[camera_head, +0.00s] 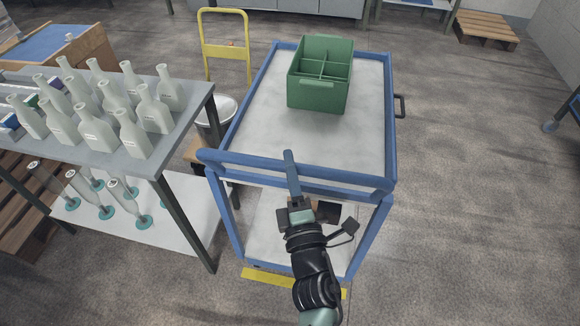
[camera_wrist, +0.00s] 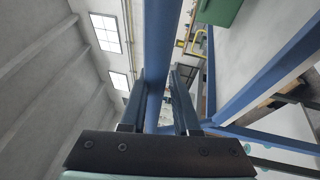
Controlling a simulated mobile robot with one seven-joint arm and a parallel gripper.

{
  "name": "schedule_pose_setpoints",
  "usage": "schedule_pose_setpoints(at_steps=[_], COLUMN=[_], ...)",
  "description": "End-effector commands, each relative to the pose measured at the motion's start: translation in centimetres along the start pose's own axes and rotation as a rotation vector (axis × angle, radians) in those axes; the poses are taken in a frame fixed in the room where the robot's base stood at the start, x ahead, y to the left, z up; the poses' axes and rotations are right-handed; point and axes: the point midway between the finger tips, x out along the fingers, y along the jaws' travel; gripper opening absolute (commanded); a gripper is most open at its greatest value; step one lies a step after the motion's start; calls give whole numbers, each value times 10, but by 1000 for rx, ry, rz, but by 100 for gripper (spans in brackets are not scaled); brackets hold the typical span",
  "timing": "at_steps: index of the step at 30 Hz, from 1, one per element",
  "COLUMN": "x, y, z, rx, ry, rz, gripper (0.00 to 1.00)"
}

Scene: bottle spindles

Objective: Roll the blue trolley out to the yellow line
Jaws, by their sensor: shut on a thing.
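The blue trolley (camera_head: 393,120) stands in the middle of the head view, with a grey top deck and a lower shelf. Its blue handle bar (camera_head: 240,160) crosses the near end. My gripper (camera_head: 291,172) is shut on this bar near its middle. In the wrist view the blue bar (camera_wrist: 160,45) runs between the two fingers. The yellow line (camera_head: 265,279) lies on the floor at the trolley's near end, close to its near legs. My arm hides part of the line. The trolley's wheels are not clearly seen.
A green divided crate (camera_head: 318,95) sits on the trolley's far part. A grey table (camera_head: 185,130) with several bottles stands close on the left, with bottles on its lower shelf. A yellow-handled cart (camera_head: 224,50) is behind. The floor to the right is clear.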

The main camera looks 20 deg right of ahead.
Motion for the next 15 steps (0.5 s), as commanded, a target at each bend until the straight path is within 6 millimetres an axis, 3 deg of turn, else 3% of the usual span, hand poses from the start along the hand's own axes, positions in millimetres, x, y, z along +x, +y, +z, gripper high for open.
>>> schedule_pose_setpoints(at_steps=[9, 10, 14, 15], x=[0, 0, 0, 0], y=[-1, -1, 0, 0], z=[0, 0, 0, 0], rx=[0, 0, 0, 0], ry=[0, 0, 0, 0], rz=[-2, -2, -1, -1], gripper=[0, 35, 58, 60])
